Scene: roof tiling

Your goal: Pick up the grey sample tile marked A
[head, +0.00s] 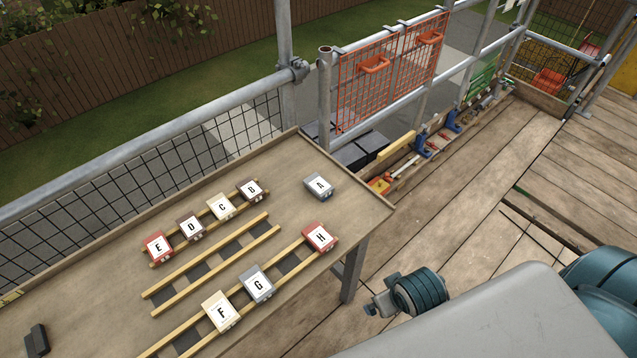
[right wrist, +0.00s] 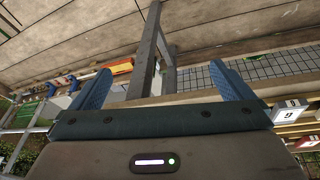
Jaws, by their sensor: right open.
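The grey tile marked A (head: 319,186) lies flat and alone on the wooden table near its far right corner, label up. Nothing touches it. My right gripper (right wrist: 160,68) shows in the right wrist view with its two blue fingers spread wide and nothing between them. A table leg stands beyond the fingers there. I cannot make out tile A in that view. In the head view a teal part of my arm (head: 415,293) is off the table's right side, well apart from tile A. My left gripper is not in view.
Tiles E (head: 158,246), D, C and another dark one sit on the back wooden battens. Tiles F (head: 221,312), G (head: 257,284) and H (head: 319,236) sit on the front battens. The table (head: 345,215) is clear around tile A. A scaffold rail (head: 180,115) runs behind.

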